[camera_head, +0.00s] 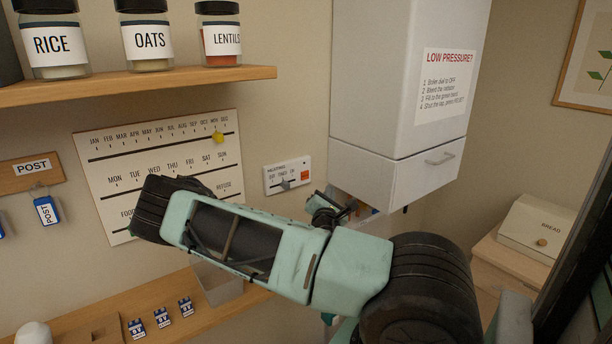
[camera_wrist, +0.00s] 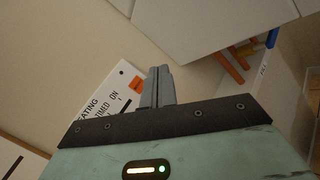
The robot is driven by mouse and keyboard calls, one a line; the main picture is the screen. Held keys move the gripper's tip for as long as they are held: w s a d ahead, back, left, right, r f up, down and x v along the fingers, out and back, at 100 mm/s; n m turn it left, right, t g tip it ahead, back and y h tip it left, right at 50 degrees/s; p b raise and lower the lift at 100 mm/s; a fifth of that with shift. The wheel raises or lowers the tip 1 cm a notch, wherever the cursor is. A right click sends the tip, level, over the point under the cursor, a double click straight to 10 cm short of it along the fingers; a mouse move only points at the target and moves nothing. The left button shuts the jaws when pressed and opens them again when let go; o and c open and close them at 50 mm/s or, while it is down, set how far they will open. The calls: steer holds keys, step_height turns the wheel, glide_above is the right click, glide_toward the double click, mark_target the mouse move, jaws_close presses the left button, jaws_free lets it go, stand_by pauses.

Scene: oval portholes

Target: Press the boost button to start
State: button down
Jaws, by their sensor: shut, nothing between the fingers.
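The white heating control panel (camera_head: 274,178) is on the wall, left of the boiler. It has a small grey slider (camera_head: 285,185) and an orange button (camera_head: 305,174) at its right end, which I take as the boost button. In the wrist view the panel (camera_wrist: 103,103) is tilted, with the orange button (camera_wrist: 137,83) near its upper end. My gripper (camera_wrist: 159,72) is shut and empty, its fingertips just right of the orange button in that view. I cannot tell the gap to the wall. In the head view my arm crosses below the panel, and the fingertips are not clear.
The white boiler (camera_head: 398,75) hangs right of the panel, with coloured pipes (camera_wrist: 232,66) beneath it. A wall planner (camera_head: 160,150) is on the left. A shelf with jars (camera_head: 150,88) is above, and a lower shelf (camera_head: 215,318) holds a grey bin (camera_head: 218,285).

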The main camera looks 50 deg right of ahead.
mark_target(309, 174)
steer(key=shift+w, duration=0.15)
steer(key=w+d+b, duration=0.1)
steer(key=w+d, duration=0.1)
steer(key=w, duration=0.6)
steer(key=shift+d, duration=0.3)
steer(key=shift+w, duration=0.1)
stand_by(1.6)
steer(key=shift+w+d+b, duration=0.1)
steer(key=shift+w+b, duration=0.25)
steer(key=shift+b, duration=0.05)
steer(key=shift+w+d+b, duration=0.15)
steer(key=shift+w+b, duration=0.2)
steer(key=shift+w, duration=0.05)
stand_by(0.6)
stand_by(0.3)
steer(key=shift+s+a, duration=0.25)
steer(key=shift+s, duration=0.55)
